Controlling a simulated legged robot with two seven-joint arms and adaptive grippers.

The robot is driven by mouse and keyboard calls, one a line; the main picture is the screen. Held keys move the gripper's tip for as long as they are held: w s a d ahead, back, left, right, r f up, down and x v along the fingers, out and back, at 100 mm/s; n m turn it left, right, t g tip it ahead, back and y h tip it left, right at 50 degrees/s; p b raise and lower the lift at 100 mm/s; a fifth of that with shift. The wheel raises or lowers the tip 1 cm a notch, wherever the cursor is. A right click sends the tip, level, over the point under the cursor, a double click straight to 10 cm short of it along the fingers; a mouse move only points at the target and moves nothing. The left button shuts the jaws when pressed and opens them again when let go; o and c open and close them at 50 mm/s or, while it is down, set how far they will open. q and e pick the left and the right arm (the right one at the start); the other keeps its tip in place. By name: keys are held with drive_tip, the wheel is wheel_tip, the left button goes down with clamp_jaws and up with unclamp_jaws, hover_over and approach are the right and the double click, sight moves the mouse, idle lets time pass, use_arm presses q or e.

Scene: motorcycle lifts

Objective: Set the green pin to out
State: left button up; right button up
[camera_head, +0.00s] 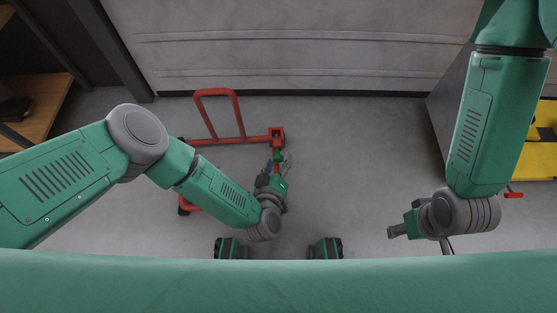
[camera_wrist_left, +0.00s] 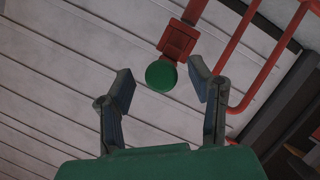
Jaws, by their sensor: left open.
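The green pin (camera_wrist_left: 161,76) shows in the left wrist view as a round green knob against a red block (camera_wrist_left: 178,42) of the red lift. My left gripper (camera_wrist_left: 160,84) is open, and the knob appears between its two fingertips in that view. I cannot tell whether the fingers touch it. In the head view my left gripper (camera_head: 276,168) is beside the right end of the red lift frame (camera_head: 240,139), and the pin cannot be made out clearly there. My right gripper (camera_head: 397,231) is off to the right, away from the lift; its fingers are too unclear to judge.
A grey wall (camera_head: 290,45) stands behind the lift. A grey cabinet (camera_head: 450,105) and a yellow item (camera_head: 540,150) are at the right. A wooden shelf (camera_head: 45,105) is at the left. The floor (camera_head: 350,150) between lift and cabinet is clear.

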use_arm(q)
drive_tip(key=shift+w+f, duration=0.2)
drive_tip(key=shift+w, duration=0.4)
clamp_jaws()
drive_tip(key=shift+s+d+p, duration=0.1)
drive_tip(key=shift+s+p, duration=0.35)
drive_tip(key=shift+s, duration=1.05)
unclamp_jaws()
drive_tip(key=shift+r, duration=0.15)
